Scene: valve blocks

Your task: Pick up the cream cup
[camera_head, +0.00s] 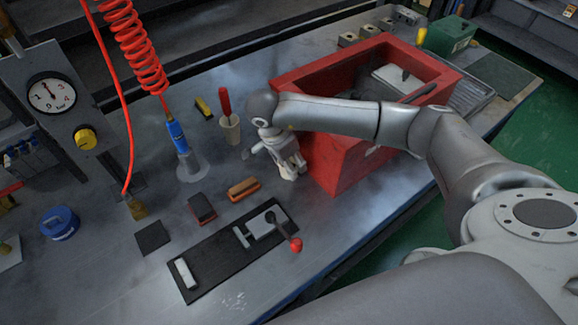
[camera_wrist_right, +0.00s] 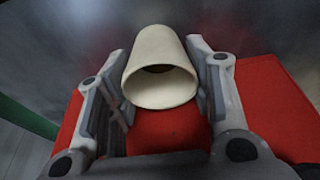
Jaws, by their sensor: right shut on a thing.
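My right gripper (camera_head: 291,170) is beside the near left wall of the red box, above the metal bench. In the right wrist view its two fingers (camera_wrist_right: 160,98) are on either side of a cream cup (camera_wrist_right: 160,62). In the head view I cannot clearly make out the held cup against the pale gripper. My left gripper is not in view.
The red box (camera_head: 345,172) stands right beside the gripper. A black plate with a red-knobbed lever (camera_head: 296,245) lies in front. Bare bench (camera_head: 130,275) shows at the front left.

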